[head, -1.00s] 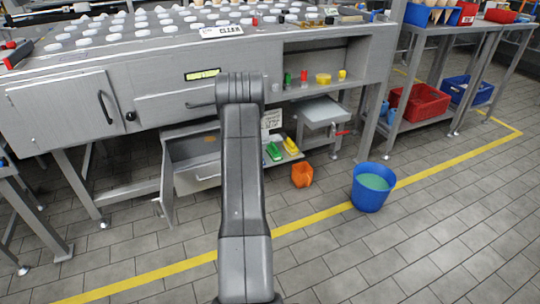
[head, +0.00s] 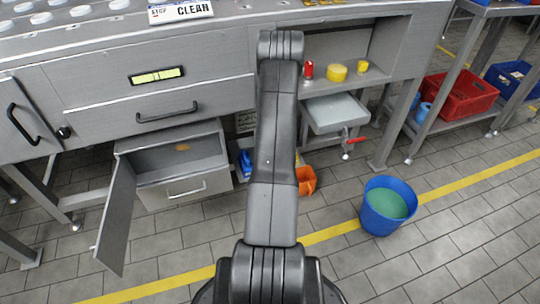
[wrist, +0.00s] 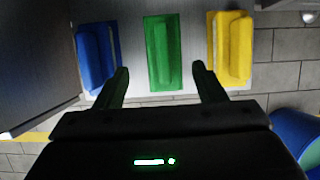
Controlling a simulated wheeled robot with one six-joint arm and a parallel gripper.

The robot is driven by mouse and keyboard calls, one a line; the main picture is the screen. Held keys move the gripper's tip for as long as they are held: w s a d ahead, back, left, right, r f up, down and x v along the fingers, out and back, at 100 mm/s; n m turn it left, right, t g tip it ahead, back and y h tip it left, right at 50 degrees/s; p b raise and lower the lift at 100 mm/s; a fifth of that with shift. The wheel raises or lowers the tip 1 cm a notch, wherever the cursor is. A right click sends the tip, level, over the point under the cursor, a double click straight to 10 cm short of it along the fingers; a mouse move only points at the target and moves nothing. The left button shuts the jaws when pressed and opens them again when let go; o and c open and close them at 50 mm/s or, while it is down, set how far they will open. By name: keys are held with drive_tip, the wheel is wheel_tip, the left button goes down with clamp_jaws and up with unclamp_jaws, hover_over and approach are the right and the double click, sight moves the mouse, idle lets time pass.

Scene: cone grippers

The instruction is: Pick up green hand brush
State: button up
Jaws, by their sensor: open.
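The green hand brush (wrist: 162,52) lies on a light grey surface in the middle of the wrist view, between a blue brush (wrist: 97,55) on the left and a yellow brush (wrist: 231,48) on the right. My gripper (wrist: 160,76) is open and empty, with one finger on each side of the green brush's near end in the picture. I cannot tell how far above it the fingers are.
An open drawer (head: 185,187) and a swung-out door (head: 116,217) stand left of the arm. An orange scoop (head: 306,180) is on the floor to the right. A blue bucket (head: 386,206) with green contents stands further right. The grey workbench (head: 100,115) spans above.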

drive_tip(key=shift+w+f, duration=0.65)
drive_tip(key=shift+f, duration=0.3)
drive_tip(key=x, duration=0.5)
drive_tip(key=shift+w+b, duration=0.1)
drive_tip(key=shift+b, duration=0.2)
drive_tip(key=shift+r, duration=0.1)
drive_tip(key=c, duration=1.1)
